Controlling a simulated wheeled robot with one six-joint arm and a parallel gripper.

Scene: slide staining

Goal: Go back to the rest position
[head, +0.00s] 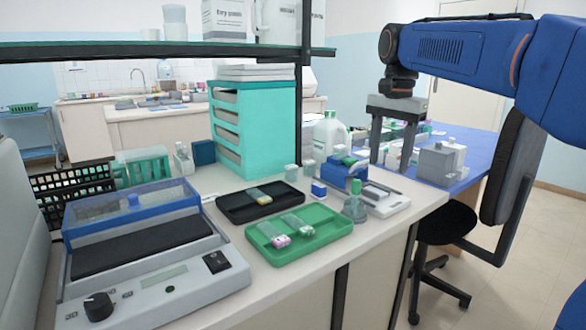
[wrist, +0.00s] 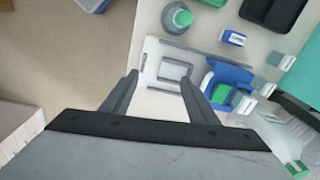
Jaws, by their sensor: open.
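My gripper (head: 391,165) hangs in the air at the right of the head view, fingers down, above the right end of the bench. Its two fingers are apart with nothing between them. In the wrist view my gripper (wrist: 159,80) is over a white and grey device (wrist: 172,72) with a blue part beside it. The same device (head: 388,205) shows below and in front of the gripper in the head view. The gripper appears clear of it.
A green tray (head: 310,246) and a black tray (head: 231,214) hold slides. A green-capped bottle (head: 355,205) stands near the front edge. A blue and grey machine (head: 190,268) fills the left. A shelf (head: 150,50) overhangs the bench. A black chair (head: 448,212) stands right.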

